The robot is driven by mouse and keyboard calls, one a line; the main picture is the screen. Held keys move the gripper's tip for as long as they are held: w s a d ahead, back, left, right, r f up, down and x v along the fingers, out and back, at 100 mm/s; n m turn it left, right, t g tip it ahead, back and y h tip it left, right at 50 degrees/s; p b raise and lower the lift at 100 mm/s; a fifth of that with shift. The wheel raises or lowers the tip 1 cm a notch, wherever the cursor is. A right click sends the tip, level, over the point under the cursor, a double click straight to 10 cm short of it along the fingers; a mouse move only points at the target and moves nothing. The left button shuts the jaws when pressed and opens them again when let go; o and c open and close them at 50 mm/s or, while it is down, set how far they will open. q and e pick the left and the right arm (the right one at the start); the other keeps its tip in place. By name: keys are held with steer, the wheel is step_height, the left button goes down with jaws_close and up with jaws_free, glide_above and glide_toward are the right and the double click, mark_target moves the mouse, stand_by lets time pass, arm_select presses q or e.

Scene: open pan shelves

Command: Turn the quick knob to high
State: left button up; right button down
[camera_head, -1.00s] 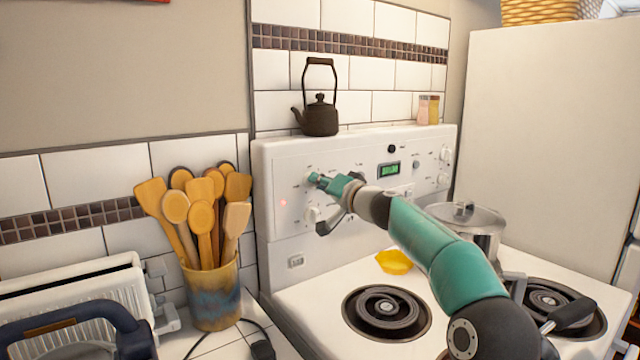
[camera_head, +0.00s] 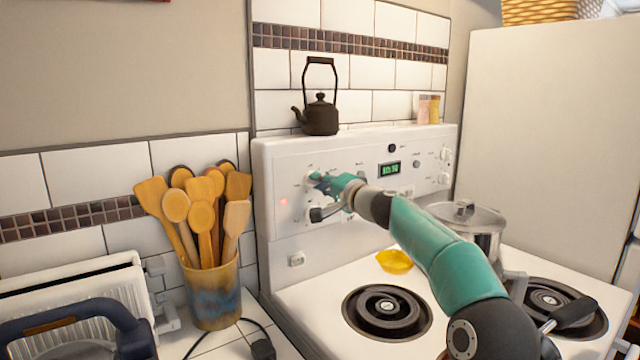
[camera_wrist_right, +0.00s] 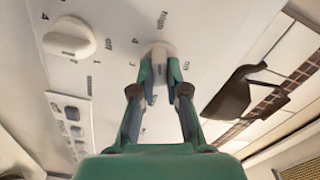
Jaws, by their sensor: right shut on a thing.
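A round white knob (camera_wrist_right: 160,48) on the stove's control panel sits between the fingertips of my right gripper (camera_wrist_right: 158,72) in the right wrist view. The gripper is shut on it. The print "high" shows at the knob's top edge in that view. I cannot read a "quick" label or tell the knob's setting. In the head view my right gripper (camera_head: 318,178) reaches the upper left of the panel (camera_head: 285,165) and mostly hides the held knob. A second white knob (camera_wrist_right: 68,36) is to the left in the wrist view. My left gripper is not in view.
A dark teapot (camera_head: 320,118) and two shakers (camera_head: 429,109) stand on top of the stove. A utensil jar (camera_head: 212,295) stands left of the stove.

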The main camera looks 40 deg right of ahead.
steer(key=c, duration=1.2)
jaws_free()
steer(key=shift+f, duration=0.15)
steer(key=s, duration=0.8)
steer(key=s+a, duration=0.1)
steer(key=s, duration=0.3)
